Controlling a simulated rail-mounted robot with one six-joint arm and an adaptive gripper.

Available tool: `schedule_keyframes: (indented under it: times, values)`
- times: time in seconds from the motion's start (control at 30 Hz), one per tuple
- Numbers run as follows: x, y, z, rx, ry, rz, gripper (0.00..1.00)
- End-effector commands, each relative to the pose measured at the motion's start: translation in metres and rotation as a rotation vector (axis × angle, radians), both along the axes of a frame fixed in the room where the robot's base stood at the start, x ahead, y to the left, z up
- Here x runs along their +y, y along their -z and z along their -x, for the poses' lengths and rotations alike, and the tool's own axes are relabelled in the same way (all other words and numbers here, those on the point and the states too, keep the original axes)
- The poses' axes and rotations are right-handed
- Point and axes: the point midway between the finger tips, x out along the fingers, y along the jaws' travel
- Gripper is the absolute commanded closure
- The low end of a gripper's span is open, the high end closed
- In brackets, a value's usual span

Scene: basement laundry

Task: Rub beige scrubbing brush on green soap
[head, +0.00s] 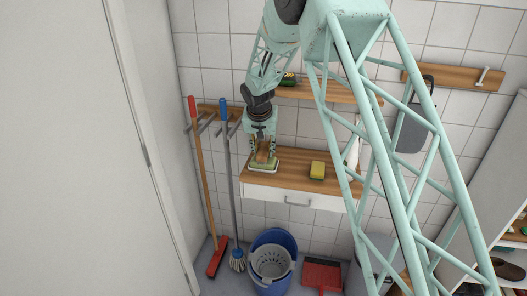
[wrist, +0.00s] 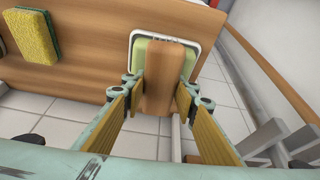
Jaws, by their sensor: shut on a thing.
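My gripper (head: 262,147) is shut on the beige scrubbing brush (head: 262,157), a brown wooden-looking block that also shows between the fingers in the wrist view (wrist: 166,85). The green soap (wrist: 205,66) lies in a white-rimmed dish (wrist: 133,47) near the end of the wooden shelf; it also shows in the head view (head: 255,165). The brush is directly over the soap and hides its middle. I cannot tell whether the brush touches the soap. Its underside is hidden.
A yellow and green sponge (head: 317,170) lies on the wooden shelf (head: 291,177), right of the soap dish. A red-handled broom (head: 203,180) and a blue-handled mop (head: 231,170) hang just left. A blue bucket (head: 290,240) stands below. Another wooden shelf (head: 322,91) is above.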

Motion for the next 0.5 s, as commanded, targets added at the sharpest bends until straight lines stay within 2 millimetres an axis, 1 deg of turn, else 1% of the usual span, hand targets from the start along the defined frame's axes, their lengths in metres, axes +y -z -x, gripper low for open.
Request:
schedule_keyframes:
  times: [0.5]
  values:
    - [0.0000, 0.0039, -0.0001, 0.000, 0.000, 0.000, 0.82]
